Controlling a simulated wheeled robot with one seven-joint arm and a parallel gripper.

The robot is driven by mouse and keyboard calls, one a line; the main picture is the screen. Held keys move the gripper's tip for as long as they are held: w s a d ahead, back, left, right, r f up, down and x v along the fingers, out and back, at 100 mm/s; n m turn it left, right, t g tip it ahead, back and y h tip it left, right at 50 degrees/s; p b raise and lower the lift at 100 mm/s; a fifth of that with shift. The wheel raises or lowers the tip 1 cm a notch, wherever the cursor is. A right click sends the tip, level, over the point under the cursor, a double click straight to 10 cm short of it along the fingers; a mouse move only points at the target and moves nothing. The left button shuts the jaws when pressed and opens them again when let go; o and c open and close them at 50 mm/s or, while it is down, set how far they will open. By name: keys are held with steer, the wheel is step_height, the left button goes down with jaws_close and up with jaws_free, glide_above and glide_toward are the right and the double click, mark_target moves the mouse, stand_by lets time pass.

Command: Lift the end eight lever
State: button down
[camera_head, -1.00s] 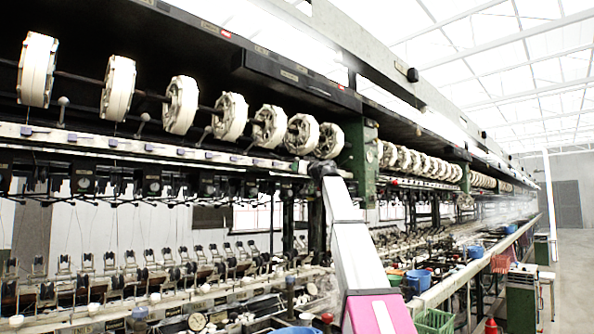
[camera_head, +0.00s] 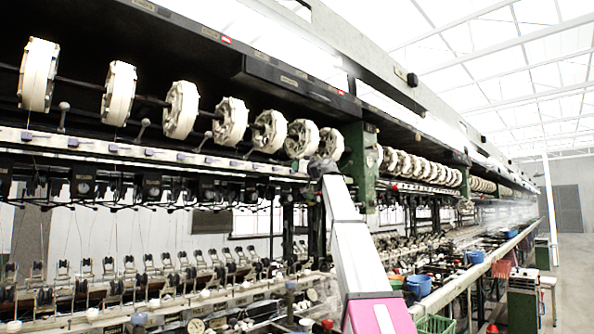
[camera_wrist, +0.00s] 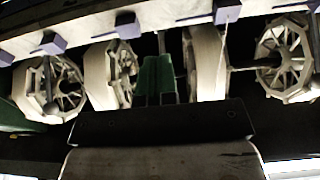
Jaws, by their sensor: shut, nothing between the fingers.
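Several ball-ended levers stand in a row along the machine under the white reels, one near the far left (camera_head: 63,113) and another further right (camera_head: 143,124). In the wrist view a ball-ended lever (camera_wrist: 50,106) stands in front of the left reel, and another (camera_wrist: 272,60) is at the right. I cannot tell which is lever eight. My gripper (camera_head: 322,166) is in front of the machine just below the last reel before the green post. In the wrist view its fingers (camera_wrist: 156,78) are together and empty, between reels and apart from both levers.
White reels (camera_head: 231,120) hang in a line on a dark shaft. A pale rail (camera_head: 130,147) with purple blocks runs below them, and it crosses the wrist view's top. A green post (camera_head: 360,152) stands close right of my gripper. The aisle (camera_head: 572,275) at right is clear.

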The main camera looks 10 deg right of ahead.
steer(key=shift+r, duration=0.1)
steer(key=shift+w+r, duration=0.1)
steer(key=shift+r, duration=0.55)
steer(key=f+v, duration=0.1)
steer(key=v, duration=1.5)
steer(key=shift+f, duration=0.3)
stand_by(0.7)
